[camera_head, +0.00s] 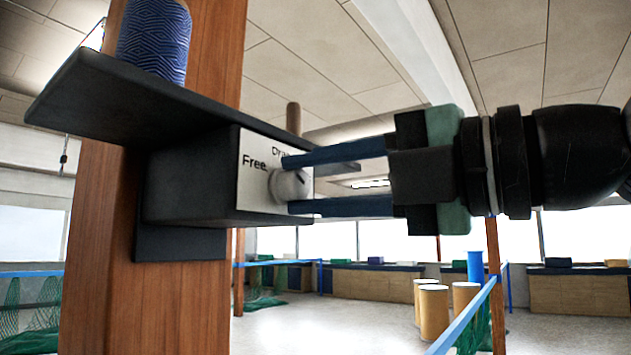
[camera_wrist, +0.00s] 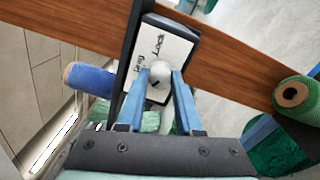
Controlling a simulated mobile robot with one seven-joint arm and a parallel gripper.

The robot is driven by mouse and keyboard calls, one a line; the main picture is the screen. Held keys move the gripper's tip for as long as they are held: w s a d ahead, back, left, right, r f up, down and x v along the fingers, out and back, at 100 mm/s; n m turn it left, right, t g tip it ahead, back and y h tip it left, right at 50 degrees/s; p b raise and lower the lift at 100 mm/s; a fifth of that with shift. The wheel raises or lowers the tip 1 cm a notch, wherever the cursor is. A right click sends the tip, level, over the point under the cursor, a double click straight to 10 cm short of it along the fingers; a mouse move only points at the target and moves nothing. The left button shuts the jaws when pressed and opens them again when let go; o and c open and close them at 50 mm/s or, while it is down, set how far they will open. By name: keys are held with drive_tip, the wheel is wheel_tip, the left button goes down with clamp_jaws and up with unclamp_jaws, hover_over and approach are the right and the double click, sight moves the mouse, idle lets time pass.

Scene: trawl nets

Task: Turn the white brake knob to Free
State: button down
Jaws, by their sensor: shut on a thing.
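The white brake knob (camera_head: 288,187) sits on the white label face (camera_head: 250,205) of a dark box fixed to a wooden post. "Free" is printed left of the knob and "Drag" above it, partly covered by a finger. A dark mark shows on the knob's upper right side. My gripper (camera_head: 290,182) reaches in from the right, its two blue fingers shut on the knob, one above and one below. In the wrist view the knob (camera_wrist: 159,82) is between the fingertips. "Drag" and "Lock" are readable on the plate there; "Free" is not visible.
A dark shelf (camera_head: 110,100) juts out above the box and carries a blue thread spool (camera_head: 154,42). The wooden post (camera_head: 135,290) stands behind it. A green spool (camera_wrist: 292,94) shows in the wrist view. Tan cylinders (camera_head: 433,305) and a blue rail (camera_head: 462,318) stand farther back.

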idle(0.4)
drive_tip(key=c, duration=0.6)
unclamp_jaws()
drive_tip(key=shift+o, duration=0.2)
drive_tip(key=shift+s+d, duration=0.25)
drive_tip(key=shift+d, duration=0.1)
drive_tip(key=b+v, duration=0.4)
drive_tip(key=v, duration=0.8)
